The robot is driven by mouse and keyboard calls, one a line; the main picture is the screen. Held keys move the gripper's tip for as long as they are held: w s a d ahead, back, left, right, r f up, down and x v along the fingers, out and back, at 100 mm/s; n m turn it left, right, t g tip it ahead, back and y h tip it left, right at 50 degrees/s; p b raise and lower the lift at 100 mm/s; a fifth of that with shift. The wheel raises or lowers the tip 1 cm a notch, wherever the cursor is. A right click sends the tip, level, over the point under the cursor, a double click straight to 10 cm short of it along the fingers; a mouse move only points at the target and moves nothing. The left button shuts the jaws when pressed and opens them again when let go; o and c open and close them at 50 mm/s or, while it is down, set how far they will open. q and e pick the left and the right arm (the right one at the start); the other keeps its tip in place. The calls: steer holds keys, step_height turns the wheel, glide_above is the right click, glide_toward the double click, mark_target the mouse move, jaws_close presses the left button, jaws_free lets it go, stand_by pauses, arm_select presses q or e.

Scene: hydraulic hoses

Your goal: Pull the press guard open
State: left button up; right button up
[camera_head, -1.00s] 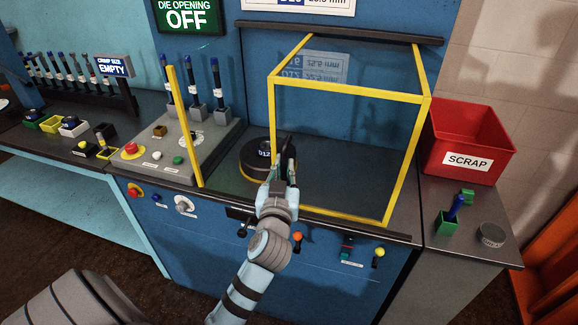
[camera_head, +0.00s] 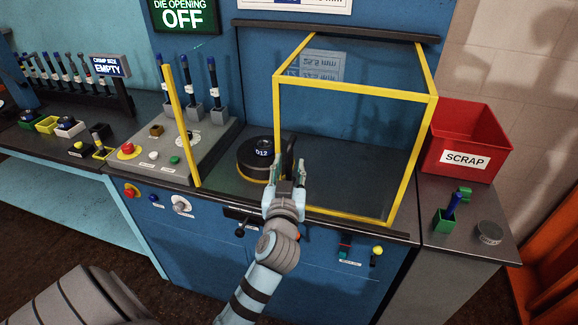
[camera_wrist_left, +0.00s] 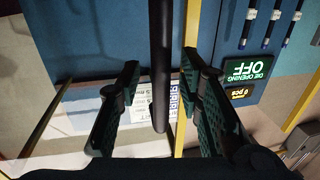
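The press guard (camera_head: 432,130) is a clear box with a yellow frame, on the blue press in the head view. Its left edge stands well right of a yellow post (camera_head: 175,110), leaving a gap between them. My left gripper (camera_head: 291,170) is at the guard's lower left edge, beside a dark upright handle. In the left wrist view a black bar (camera_wrist_left: 161,80), seemingly this handle, runs between my two fingers, with a visible gap on each side. The fingers look open around it; contact is unclear. My right gripper is out of view.
A black die (camera_head: 258,160) marked D12 stands on the press bed left of my gripper. A control panel (camera_head: 150,170) with buttons is further left. A red scrap bin (camera_head: 480,125) and a green holder (camera_head: 444,222) stand right of the guard.

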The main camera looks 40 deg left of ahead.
arm_select(q)
step_height(320, 180, up, 10)
stand_by(0.3)
steer(key=shift+f, duration=0.1)
stand_by(0.3)
